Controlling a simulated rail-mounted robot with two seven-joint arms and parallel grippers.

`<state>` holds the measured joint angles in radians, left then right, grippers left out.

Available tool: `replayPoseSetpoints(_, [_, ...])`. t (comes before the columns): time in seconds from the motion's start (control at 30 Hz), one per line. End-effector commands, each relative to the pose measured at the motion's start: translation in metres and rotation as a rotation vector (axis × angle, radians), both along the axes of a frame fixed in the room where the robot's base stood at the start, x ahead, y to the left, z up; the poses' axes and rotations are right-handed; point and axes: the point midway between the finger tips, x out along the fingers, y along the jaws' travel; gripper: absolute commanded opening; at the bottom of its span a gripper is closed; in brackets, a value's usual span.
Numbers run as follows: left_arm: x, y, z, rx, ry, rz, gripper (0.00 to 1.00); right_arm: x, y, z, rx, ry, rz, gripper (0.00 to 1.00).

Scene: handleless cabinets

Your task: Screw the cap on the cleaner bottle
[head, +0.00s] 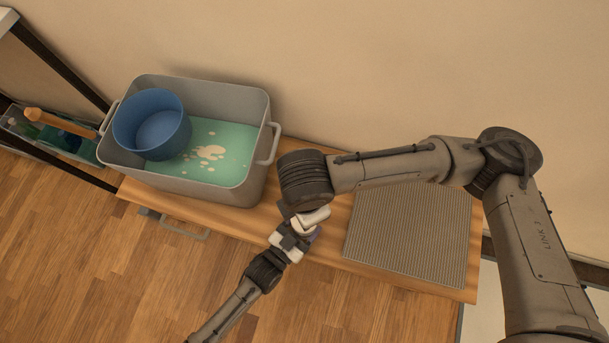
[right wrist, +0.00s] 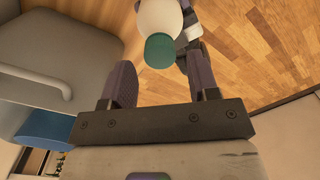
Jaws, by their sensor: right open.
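The cleaner bottle is white, and in the right wrist view its body (right wrist: 160,17) shows with the green cap (right wrist: 159,51) at its near end. The cap sits against the bottle top; I cannot tell how tightly. My left gripper (head: 290,239) is around the bottle, holding it near the counter's front edge; its fingers show beside the bottle in the right wrist view (right wrist: 190,38). My right gripper (right wrist: 164,78) is open, one finger each side of the cap's line, apart from it. In the head view the bottle (head: 314,217) is mostly hidden by my grippers.
A grey tub (head: 210,190) with two handles stands on the wooden counter (head: 330,243) at left, holding a blue bowl (head: 152,125). A striped mat (head: 410,235) lies at right. A caddy (head: 83,150) with a wooden-handled item is at far left.

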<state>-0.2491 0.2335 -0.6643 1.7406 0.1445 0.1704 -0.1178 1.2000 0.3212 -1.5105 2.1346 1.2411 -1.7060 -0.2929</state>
Motion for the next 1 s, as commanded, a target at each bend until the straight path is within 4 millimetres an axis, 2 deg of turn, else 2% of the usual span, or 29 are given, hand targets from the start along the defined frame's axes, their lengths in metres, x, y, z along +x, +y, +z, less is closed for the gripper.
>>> replayPoseSetpoints(0.23, [0.000,0.000,0.000,0.001,0.001,0.000,0.01,0.000,0.000,-0.020,0.000,0.000,-0.002,0.55])
replayPoseSetpoints(0.63, [0.000,0.000,0.000,0.001,0.001,0.000,0.01,0.000,0.000,-0.024,0.000,-0.001,-0.001,0.55])
replayPoseSetpoints(1.0, [0.000,0.000,0.000,0.001,0.001,0.000,0.01,0.000,0.000,-0.024,0.000,-0.001,-0.001,0.20])
